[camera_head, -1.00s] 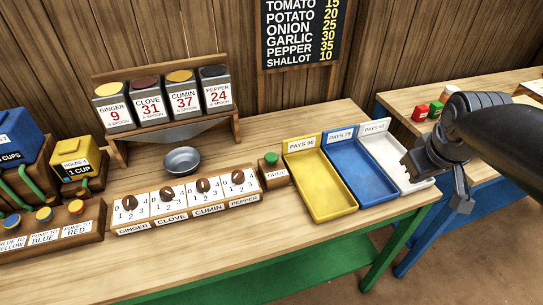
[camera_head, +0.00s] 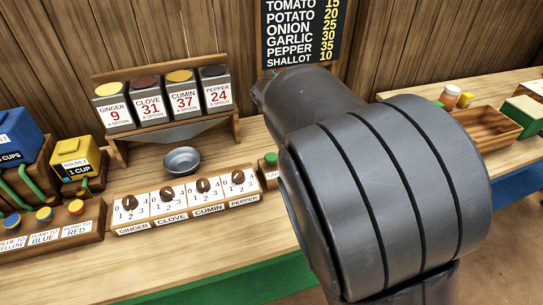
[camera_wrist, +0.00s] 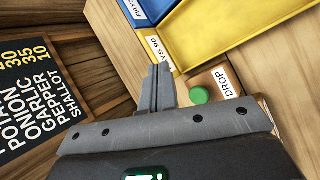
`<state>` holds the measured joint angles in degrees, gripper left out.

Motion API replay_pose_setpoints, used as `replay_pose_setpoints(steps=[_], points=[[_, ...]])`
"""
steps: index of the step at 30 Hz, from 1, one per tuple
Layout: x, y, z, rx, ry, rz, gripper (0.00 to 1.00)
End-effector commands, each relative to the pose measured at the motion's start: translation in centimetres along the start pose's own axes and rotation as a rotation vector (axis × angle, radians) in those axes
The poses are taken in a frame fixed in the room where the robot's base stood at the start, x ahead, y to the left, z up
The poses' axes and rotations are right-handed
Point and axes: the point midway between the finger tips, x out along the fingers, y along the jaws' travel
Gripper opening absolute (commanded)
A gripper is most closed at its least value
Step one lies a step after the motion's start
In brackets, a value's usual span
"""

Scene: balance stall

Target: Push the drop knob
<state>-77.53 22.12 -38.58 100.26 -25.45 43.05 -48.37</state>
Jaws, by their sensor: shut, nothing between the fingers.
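My gripper (camera_wrist: 161,68) is shut and empty, fingers together. In the wrist view its fingers appear just left of the knob, apart from it in the picture; their height over it is unclear. In the head view my arm hides the gripper.
The yellow tray (camera_wrist: 240,30) and blue tray (camera_wrist: 185,20) lie near the fingers. A dial row (camera_head: 185,207) and a metal bowl (camera_head: 182,161) are left of the knob, below the spice rack (camera_head: 165,135). A price board (camera_wrist: 40,90) hangs on the wall.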

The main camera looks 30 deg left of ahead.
Motion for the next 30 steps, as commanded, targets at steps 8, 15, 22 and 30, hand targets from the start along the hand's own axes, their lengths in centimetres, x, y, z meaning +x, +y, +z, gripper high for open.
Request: replay_pose_setpoints(steps=[8,15,22,30], points=[[-1.6,1.1,-7.5,-0.245,-0.046,0.116,0.00],[-2.1,1.2,-9.0,-0.297,-0.057,0.142,0.00],[-2.0,1.2,-8.9,-0.295,-0.056,0.142,0.00],[-0.8,0.4,-9.4,-0.295,-0.057,0.140,0.00]])
